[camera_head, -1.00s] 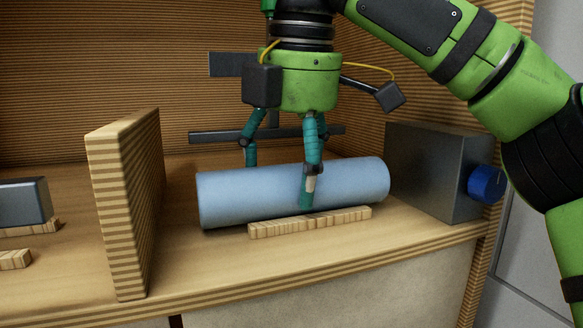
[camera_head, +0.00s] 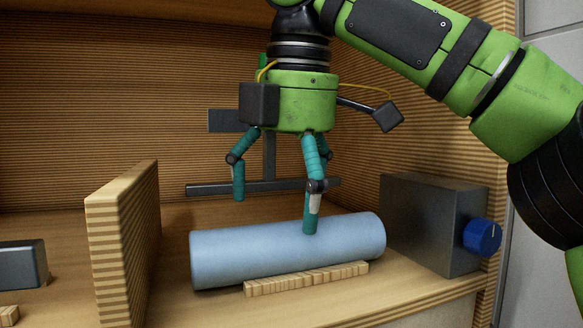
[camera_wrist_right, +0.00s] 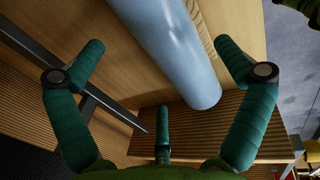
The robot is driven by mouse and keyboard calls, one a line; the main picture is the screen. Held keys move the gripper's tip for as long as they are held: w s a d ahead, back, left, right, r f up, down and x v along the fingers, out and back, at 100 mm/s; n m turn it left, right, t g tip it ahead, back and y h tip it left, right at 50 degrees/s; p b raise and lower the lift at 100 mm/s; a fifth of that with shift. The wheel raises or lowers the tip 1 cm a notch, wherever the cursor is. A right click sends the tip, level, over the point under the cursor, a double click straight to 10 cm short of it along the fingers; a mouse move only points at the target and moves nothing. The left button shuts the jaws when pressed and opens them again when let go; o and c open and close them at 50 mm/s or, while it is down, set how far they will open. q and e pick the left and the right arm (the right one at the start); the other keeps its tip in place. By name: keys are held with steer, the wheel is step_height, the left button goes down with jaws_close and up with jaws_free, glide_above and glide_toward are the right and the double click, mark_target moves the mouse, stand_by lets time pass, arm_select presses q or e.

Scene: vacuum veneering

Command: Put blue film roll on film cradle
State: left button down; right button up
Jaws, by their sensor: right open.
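The blue film roll (camera_head: 270,250) lies on its side on the wooden shelf, behind a low slatted wooden strip (camera_head: 306,278) that looks like part of the film cradle. Whether the roll rests fully on the cradle is partly hidden. My right gripper (camera_head: 275,215) is open above the roll, with its front finger overlapping the roll's upper side in the head view. In the right wrist view the roll (camera_wrist_right: 180,50) passes between the spread fingers of the gripper (camera_wrist_right: 160,85), not clamped. My left gripper is not in view.
A wooden divider (camera_head: 125,245) stands left of the roll. A grey box (camera_head: 425,225) with a blue knob (camera_head: 482,237) stands to the right. A dark bar on a post (camera_head: 235,188) is behind. A grey block (camera_head: 22,264) sits at far left.

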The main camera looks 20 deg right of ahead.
mark_target(291, 224)
steer(key=shift+s+r, duration=0.2)
steer(key=shift+r, duration=0.4)
steer(key=shift+s+r, duration=0.15)
steer(key=shift+r, duration=1.15)
steer(key=shift+s, duration=0.15)
